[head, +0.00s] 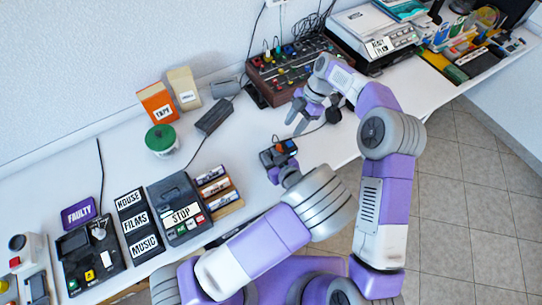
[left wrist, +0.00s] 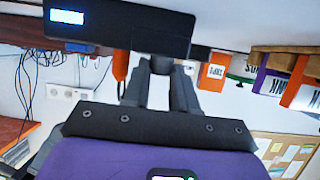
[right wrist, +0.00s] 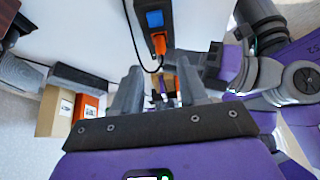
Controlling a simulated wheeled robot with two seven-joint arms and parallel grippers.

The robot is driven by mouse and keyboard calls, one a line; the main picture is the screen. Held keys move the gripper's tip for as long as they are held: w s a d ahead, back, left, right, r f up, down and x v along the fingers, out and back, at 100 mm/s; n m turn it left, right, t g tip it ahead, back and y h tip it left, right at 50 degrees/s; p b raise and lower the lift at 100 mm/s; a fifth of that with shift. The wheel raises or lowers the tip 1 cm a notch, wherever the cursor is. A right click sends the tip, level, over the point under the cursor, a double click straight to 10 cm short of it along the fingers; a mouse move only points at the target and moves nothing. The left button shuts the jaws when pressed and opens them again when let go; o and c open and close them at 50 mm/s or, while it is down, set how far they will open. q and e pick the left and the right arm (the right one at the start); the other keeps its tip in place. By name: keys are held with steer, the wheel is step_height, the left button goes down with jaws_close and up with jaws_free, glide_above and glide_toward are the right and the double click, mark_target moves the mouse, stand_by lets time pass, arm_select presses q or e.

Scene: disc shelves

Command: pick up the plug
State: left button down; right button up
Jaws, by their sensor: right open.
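An orange plug (head: 291,146) sits in a black socket box (head: 272,157) that also has a blue socket. Both show in the right wrist view, the plug (right wrist: 159,43) with its dark cord looping down and the box (right wrist: 150,8) above it. My left gripper (head: 285,170) is at the near edge of the box; its fingers (left wrist: 165,65) are close together against it and look shut on it. In the left wrist view the box (left wrist: 118,28) has a lit display. My right gripper (head: 298,122) is open and empty, just behind the box; its fingers (right wrist: 160,85) stand apart.
A black cassette recorder (head: 178,207) and a rack of tapes stand at the left. A green-lidded jar (head: 160,139), an orange box (head: 157,102) and a dark adapter (head: 214,117) stand behind. A mixer (head: 290,68) is at the back. The white table is clear around the box.

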steer(key=shift+d+f, duration=0.1)
steer(key=shift+f, duration=0.05)
steer(key=c, duration=0.3)
steer(key=m+g+y, duration=0.1)
steer(key=m+y, duration=0.2)
steer(key=y, duration=0.5)
glide_toward(285, 149)
step_height(285, 149, up, 4)
steer(key=d, duration=0.1)
steer(key=x, duration=1.1)
steer(key=shift+w+a+f, duration=0.1)
steer(key=shift+w, duration=0.1)
